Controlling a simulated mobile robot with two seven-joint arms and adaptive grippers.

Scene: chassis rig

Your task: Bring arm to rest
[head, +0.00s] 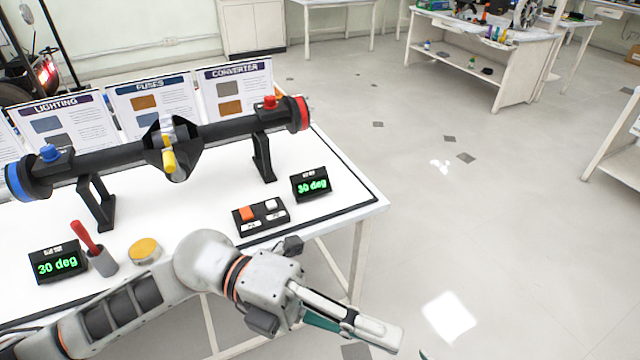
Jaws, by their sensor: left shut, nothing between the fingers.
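My left arm comes in from the lower left, in front of the white table (350,203). My left gripper (378,334) is shut and empty. It points to the lower right, over the floor beyond the table's front edge, and touches nothing. A small teal sliver shows at the bottom edge just right of it; I cannot tell what it belongs to. My right gripper is not seen.
A black axle (222,131) with a blue left end and a red right end rests on stands. A red-handled tool (86,238), yellow disc (144,250), button box (261,217) and two green-lit displays (310,185) (57,263) stand before it. Floor at right is clear.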

